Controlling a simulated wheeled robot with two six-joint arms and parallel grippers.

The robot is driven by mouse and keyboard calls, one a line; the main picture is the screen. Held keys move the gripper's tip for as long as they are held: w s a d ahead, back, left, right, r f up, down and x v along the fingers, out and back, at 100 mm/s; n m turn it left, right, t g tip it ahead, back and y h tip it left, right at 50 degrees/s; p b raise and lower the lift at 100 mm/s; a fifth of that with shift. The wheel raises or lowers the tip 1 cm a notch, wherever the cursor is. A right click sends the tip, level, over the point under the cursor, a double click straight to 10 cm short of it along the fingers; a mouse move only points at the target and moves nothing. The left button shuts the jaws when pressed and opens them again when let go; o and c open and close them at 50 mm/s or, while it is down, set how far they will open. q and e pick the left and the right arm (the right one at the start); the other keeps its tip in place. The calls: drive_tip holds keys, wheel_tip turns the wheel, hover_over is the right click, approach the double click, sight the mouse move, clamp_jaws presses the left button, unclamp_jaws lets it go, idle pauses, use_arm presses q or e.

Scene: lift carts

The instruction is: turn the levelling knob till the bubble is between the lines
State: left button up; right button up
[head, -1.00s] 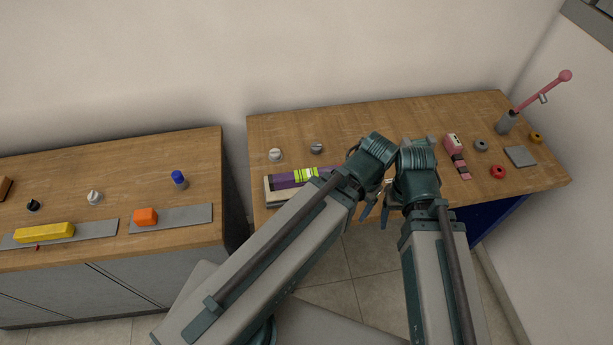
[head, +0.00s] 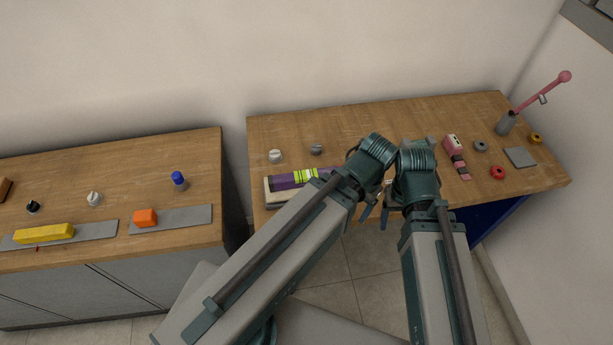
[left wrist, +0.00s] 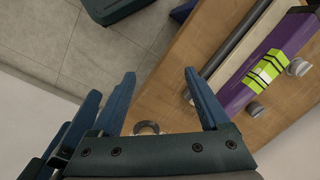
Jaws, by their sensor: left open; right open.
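A purple level (head: 285,182) lies along the front left of the right table, on a pale bar. The level also shows in the left wrist view (left wrist: 238,97). Behind it stand a white knob (head: 275,156) and a grey knob (head: 316,149); I cannot tell which is the levelling knob. My left gripper (left wrist: 160,74) is open and empty, apart from the level.
A pink tool (head: 453,145), red ring (head: 497,172), grey plate (head: 520,156) and pink-handled lever (head: 543,92) are on the right. The left cabinet holds a yellow block (head: 44,232), orange block (head: 145,217) and several knobs. A gap separates the worktops.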

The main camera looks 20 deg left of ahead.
use_arm(q)
drive_tip(key=w+a+r+p, duration=0.2)
drive_tip(key=w, duration=0.4)
drive_tip(key=m+h+p, duration=0.1)
drive_tip(key=m+p, duration=0.2)
approach(317, 146)
wheel_tip(317, 146, down, 9)
drive_tip(key=b, duration=1.3)
drive_tip(key=shift+s+a, duration=0.1)
drive_tip(key=shift+a, duration=0.1)
drive_tip(key=shift+r, duration=0.1)
clamp_jaws()
